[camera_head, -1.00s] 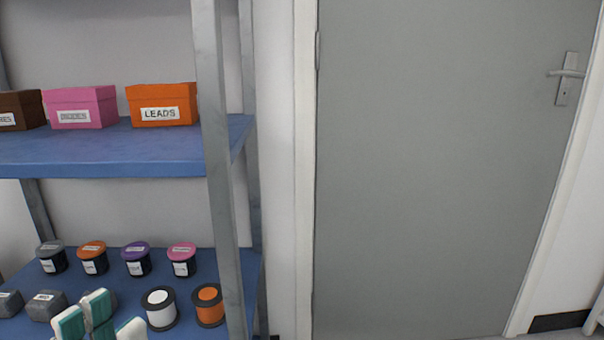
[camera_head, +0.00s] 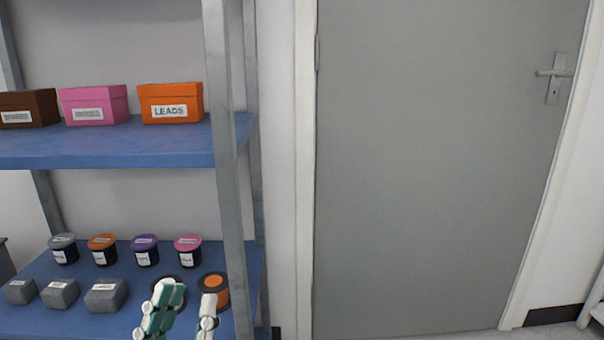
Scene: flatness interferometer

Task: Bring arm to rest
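My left gripper (camera_head: 190,294) comes up from the bottom edge, in front of the lower shelf. Its two white-and-green fingers stand apart with a gap between them, and I see nothing held. In the picture its fingers overlap the orange-faced spool (camera_head: 219,283) and hide most of a dark-rimmed spool beside it. I cannot tell whether they touch. My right gripper is not in view.
The blue lower shelf (camera_head: 224,257) holds several lidded jars and grey blocks. Brown, pink and orange boxes (camera_head: 171,102) stand on the upper shelf (camera_head: 130,148). A grey post (camera_head: 226,170) rises close to my gripper. A closed grey door (camera_head: 430,170) is at right.

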